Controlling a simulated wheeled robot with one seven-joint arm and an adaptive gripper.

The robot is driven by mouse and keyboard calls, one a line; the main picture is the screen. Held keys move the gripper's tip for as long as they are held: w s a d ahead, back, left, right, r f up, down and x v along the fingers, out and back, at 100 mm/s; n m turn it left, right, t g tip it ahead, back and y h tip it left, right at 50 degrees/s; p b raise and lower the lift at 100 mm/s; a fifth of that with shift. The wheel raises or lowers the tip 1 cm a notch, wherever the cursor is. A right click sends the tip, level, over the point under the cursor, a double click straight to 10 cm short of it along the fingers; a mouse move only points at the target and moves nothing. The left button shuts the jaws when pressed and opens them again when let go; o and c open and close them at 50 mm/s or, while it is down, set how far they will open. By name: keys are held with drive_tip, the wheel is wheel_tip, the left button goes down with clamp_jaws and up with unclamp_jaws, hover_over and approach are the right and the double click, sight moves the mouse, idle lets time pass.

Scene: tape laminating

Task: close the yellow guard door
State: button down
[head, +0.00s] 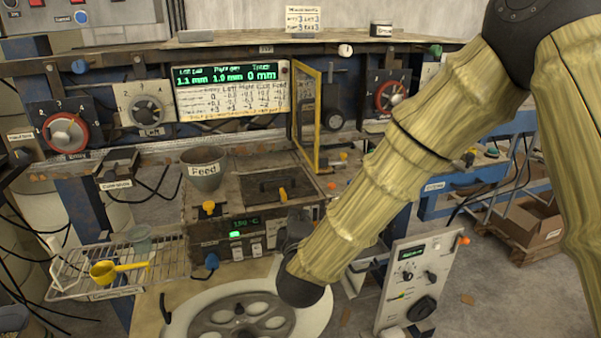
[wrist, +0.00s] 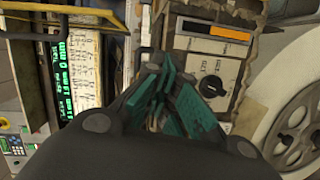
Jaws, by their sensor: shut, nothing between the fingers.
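The yellow guard door (head: 306,118) is a thin yellow-framed panel. In the head view it stands open and upright, nearly edge-on, just right of the green display and behind the dark top of the heated unit (head: 275,187). A yellow bar (wrist: 104,12) at the upper left of the wrist view looks like part of its frame. My gripper (wrist: 168,92) is shut and empty in the wrist view, its teal pads together, apart from the yellow bar. In the head view my arm's end is low, in front of the unit and below the door; the fingertips are hidden there.
The feed cup (head: 204,172) stands left of the unit's top. A wire rack (head: 112,272) with a yellow scoop (head: 118,268) is at the left. A control box (head: 415,285) stands at the lower right.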

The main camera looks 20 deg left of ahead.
drive_tip(key=a+r+n+t, duration=0.1)
drive_tip(key=a+r+n, duration=0.15)
drive_tip(key=r, duration=0.45)
drive_tip(key=shift+m, duration=0.45)
drive_tip(key=p+x, duration=0.1)
drive_tip(key=x, duration=0.2)
drive_tip(key=p+x, duration=0.1)
drive_tip(key=x, duration=0.2)
drive_tip(key=a+p+x, duration=0.1)
drive_tip(key=x, duration=0.2)
drive_tip(key=shift+w+a+f, duration=0.15)
drive_tip(key=shift+f, duration=0.05)
drive_tip(key=shift+w+d+p, duration=0.5)
drive_tip(key=shift+d+p, duration=0.1)
drive_tip(key=shift+d, duration=0.2)
drive_tip(key=shift+w+d+p, duration=0.35)
drive_tip(key=shift+w+d, duration=0.2)
drive_tip(key=shift+d, duration=0.35)
drive_tip(key=shift+w+d+y, duration=0.1)
drive_tip(key=shift+y, duration=0.2)
